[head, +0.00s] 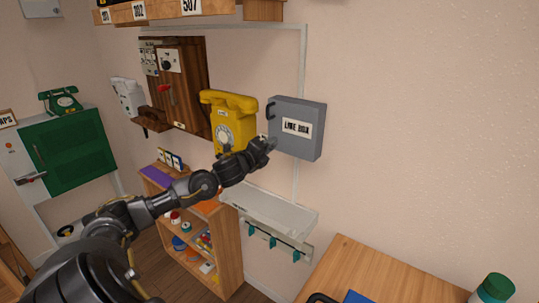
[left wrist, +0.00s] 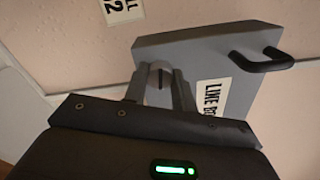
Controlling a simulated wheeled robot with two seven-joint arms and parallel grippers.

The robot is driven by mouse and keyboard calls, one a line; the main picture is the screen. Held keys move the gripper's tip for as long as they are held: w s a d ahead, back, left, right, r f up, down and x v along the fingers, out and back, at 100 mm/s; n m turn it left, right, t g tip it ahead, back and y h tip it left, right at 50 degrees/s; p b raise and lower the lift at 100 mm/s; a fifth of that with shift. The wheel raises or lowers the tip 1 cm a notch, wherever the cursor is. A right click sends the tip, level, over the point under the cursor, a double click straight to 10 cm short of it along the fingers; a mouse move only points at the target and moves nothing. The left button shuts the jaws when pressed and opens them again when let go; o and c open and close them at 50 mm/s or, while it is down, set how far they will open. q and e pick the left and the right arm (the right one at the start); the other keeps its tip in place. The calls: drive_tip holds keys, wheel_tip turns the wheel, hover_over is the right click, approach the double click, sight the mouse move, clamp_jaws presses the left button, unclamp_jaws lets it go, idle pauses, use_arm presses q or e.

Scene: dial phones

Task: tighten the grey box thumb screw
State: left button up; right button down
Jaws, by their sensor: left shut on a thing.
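The grey box (head: 312,113) is fixed to the wall, with a "LINE BOX" label and a dark handle on its front left side. It also shows in the left wrist view (left wrist: 200,58), where it looks tilted. My left gripper (head: 270,145) is at the box's lower left edge. In the left wrist view, its fingers (left wrist: 160,88) are shut on a small rounded grey piece, the thumb screw (left wrist: 159,72), at the box's edge. The fingers hide part of the screw. My right gripper is not in view.
A yellow wall phone (head: 230,112) hangs just left of the box, close to my left wrist. A pale shelf with teal hooks (head: 270,210) is below. A wooden table (head: 375,275) stands at lower right. The wall right of the box is bare.

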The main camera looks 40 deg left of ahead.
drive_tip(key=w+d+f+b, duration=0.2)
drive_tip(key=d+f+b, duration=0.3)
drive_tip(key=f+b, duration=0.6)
use_arm(q)
drive_tip(key=shift+f+m+b, duration=0.1)
drive_tip(key=shift+m+b, duration=1.85)
drive_tip(key=shift+m, duration=5.95)
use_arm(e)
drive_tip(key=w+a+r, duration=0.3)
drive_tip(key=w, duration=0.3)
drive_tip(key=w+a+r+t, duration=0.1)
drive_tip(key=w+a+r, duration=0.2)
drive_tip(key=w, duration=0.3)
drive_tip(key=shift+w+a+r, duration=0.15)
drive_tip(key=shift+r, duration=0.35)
use_arm(q)
drive_tip(key=o, duration=1)
drive_tip(key=shift+a, duration=0.1)
